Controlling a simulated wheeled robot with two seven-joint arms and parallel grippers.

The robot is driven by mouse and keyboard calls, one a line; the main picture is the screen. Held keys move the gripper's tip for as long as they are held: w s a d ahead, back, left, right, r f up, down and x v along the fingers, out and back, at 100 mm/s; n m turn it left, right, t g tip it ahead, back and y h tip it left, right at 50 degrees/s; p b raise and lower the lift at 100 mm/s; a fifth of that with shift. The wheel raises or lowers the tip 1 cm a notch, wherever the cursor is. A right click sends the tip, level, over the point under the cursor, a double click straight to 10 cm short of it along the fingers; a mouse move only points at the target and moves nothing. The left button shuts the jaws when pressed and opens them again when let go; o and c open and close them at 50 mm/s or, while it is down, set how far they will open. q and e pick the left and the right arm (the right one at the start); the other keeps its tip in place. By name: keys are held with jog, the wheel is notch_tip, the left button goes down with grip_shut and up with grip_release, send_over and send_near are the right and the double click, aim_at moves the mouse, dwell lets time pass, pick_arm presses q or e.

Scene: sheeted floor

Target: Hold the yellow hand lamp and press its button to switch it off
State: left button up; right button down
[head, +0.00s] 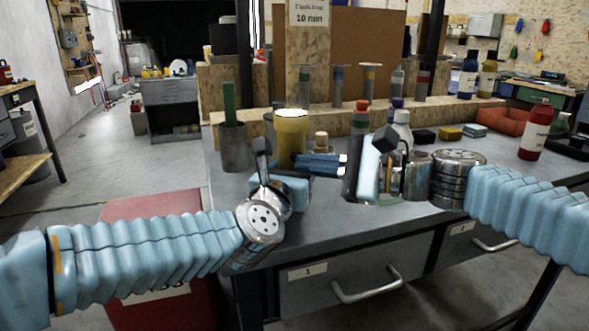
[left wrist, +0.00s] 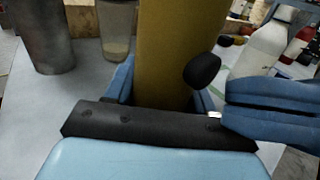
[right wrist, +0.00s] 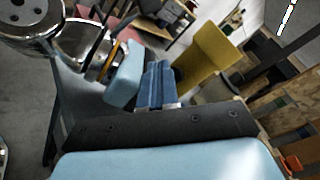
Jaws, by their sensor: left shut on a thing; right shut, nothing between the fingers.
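The yellow hand lamp (head: 291,145) stands upright over the near left part of the bench, its top glowing bright. My left gripper (head: 290,186) is shut around its lower body; the lamp (left wrist: 172,50) fills the space between the fingers in the left wrist view. A dark rounded knob (left wrist: 202,70), apparently the button, shows at the lamp's right edge. My right gripper (head: 308,165) is shut and empty, its blue fingers pointing left at the lamp's side. Its fingertips (left wrist: 228,103) appear just below and right of the knob; contact cannot be told. The right wrist view also shows the lamp (right wrist: 205,55).
A grey cup (head: 233,148) with a green stick stands left of the lamp. A white bottle (head: 402,130) and other bottles stand close by the right gripper. A wooden rail (head: 450,112) runs behind. A red bottle (head: 535,130) and an orange bin (head: 497,121) are at the right.

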jog(key=shift+w+a, duration=0.15)
jog(key=shift+w, duration=0.3)
dwell(0.3)
jog(key=shift+s, duration=0.55)
jog(key=shift+d, duration=0.2)
jog(key=s+d, duration=0.2)
jog(key=s, duration=0.3)
jog(key=shift+s, duration=0.3)
pick_arm(q)
jog(key=o, duration=1.2)
jog(key=shift+o, duration=0.2)
